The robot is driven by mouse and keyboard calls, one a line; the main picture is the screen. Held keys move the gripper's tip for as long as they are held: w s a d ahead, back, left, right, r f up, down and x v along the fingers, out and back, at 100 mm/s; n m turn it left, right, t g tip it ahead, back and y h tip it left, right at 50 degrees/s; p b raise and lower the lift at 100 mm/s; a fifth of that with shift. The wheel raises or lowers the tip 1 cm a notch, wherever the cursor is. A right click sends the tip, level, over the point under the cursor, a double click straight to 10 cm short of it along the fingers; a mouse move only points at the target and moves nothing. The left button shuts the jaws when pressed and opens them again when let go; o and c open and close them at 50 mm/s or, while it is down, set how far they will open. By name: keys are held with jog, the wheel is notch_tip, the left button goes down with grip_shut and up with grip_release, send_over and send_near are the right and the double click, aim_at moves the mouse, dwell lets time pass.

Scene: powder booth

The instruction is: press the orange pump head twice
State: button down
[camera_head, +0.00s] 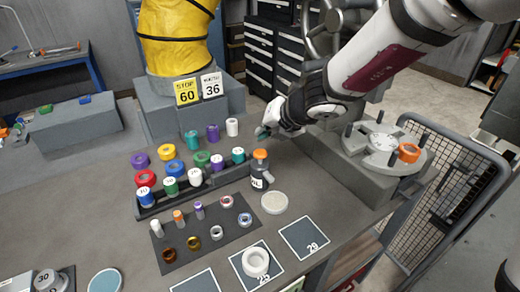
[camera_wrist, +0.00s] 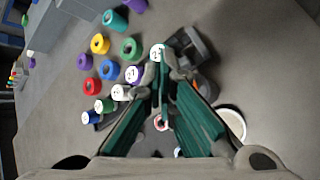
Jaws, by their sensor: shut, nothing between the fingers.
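The orange pump head (camera_head: 260,154) sits on top of a dark bottle (camera_head: 259,178) with a white label, upright at the right end of the rack. My gripper (camera_head: 263,132) is above the table, just behind and above the pump head in the head view, apart from it. The fingers, with green pads, show in the wrist view (camera_wrist: 166,72); they are shut and hold nothing. In the wrist view the pump head is not clearly visible; the right finger hides part of that area.
A dark rack (camera_head: 205,186) holds several capped jars left of the bottle. A pale round dish (camera_head: 274,203) lies in front of it. A dark mat (camera_head: 207,240) carries small vials and rings. A white ring (camera_head: 255,262) sits on a marked square. A grey block (camera_head: 375,160) stands right.

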jog(key=shift+r+p, duration=1.5)
jog(key=shift+p, duration=0.5)
dwell(0.7)
notch_tip(320, 180, up, 4)
jog(key=p, duration=0.7)
jog(key=shift+s, duration=0.15)
jog(key=shift+w+f, duration=0.2)
jog(key=shift+f, duration=0.05)
jog(key=b, duration=0.9)
send_over(263, 150)
notch_tip(263, 150, down, 6)
jog(key=shift+s, duration=0.15)
jog(key=shift+s+f+b, duration=0.1)
jog(key=shift+f+b, duration=1.2)
jog(key=shift+b, duration=0.55)
